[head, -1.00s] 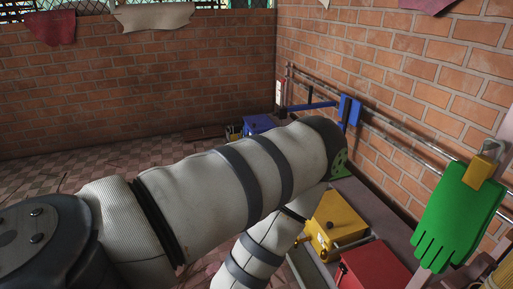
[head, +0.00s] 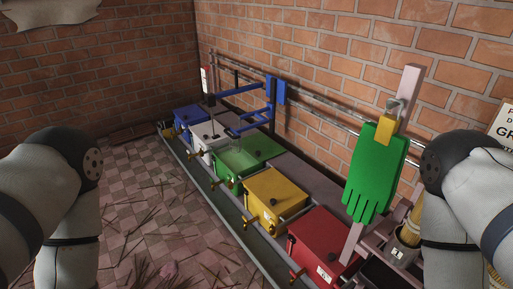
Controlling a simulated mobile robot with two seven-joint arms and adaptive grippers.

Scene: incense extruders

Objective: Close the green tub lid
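The green tub (head: 238,160) stands in the middle of a row of coloured tubs along the right wall. Its top has a darker green part (head: 260,145) at the back and a paler green part at the front. I cannot tell at this size how far its lid is open. Both my arms are bent at the left and right edges of the head view, well in front of the tub. Neither gripper shows in the view.
Blue (head: 188,117), white (head: 203,142), yellow (head: 276,193) and red (head: 322,243) tubs share the row. A blue wall bracket (head: 255,112) reaches over the far tubs. A green glove (head: 375,170) hangs from a post. The tiled floor (head: 150,205) at left has scattered sticks.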

